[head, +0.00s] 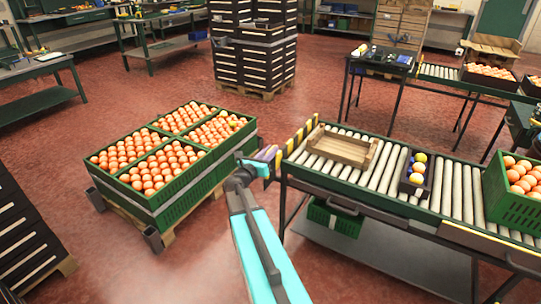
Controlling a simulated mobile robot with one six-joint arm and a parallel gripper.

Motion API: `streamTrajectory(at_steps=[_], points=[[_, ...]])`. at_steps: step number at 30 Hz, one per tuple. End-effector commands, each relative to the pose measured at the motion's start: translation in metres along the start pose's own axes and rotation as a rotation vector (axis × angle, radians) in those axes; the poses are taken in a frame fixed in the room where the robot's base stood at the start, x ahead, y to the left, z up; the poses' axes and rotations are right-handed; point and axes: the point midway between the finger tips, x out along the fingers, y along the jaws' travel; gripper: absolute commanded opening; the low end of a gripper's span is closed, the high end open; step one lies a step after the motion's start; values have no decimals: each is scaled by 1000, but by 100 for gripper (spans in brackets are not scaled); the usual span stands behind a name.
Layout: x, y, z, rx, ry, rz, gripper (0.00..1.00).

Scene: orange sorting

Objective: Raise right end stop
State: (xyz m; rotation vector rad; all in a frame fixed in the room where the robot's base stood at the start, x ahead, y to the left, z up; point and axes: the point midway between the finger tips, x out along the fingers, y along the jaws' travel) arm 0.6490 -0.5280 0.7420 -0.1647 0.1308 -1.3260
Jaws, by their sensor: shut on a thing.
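A yellow-and-black striped end stop (299,139) stands upright across the left end of the roller conveyor (395,172), its top edge above the rollers. My gripper (268,157) reaches the near end of this stop, just left of the conveyor's corner. Its jaws are small and partly hidden here, and they appear shut on the stop. My teal arm comes up from the bottom middle. No second striped stop shows at the conveyor's right end, which runs toward the picture edge.
Red floor is open behind.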

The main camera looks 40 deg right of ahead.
Motion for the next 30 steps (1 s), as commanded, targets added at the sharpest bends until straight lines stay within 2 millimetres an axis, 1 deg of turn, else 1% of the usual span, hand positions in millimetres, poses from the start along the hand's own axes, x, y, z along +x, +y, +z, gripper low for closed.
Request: streamTrajectory(at_steps=[1, 4, 15, 16, 18, 19, 30], points=[[0, -4, 11, -4, -2, -3, 0], [0, -5, 18, -4, -3, -3, 0], [1, -6, 22, -5, -6, -5, 0], [1, -6, 22, -5, -6, -5, 19], [1, -6, 21, -4, -6, -5, 31], [1, -6, 21, -4, -5, -4, 32], [-1, -5, 19, -2, -2, -2, 32]])
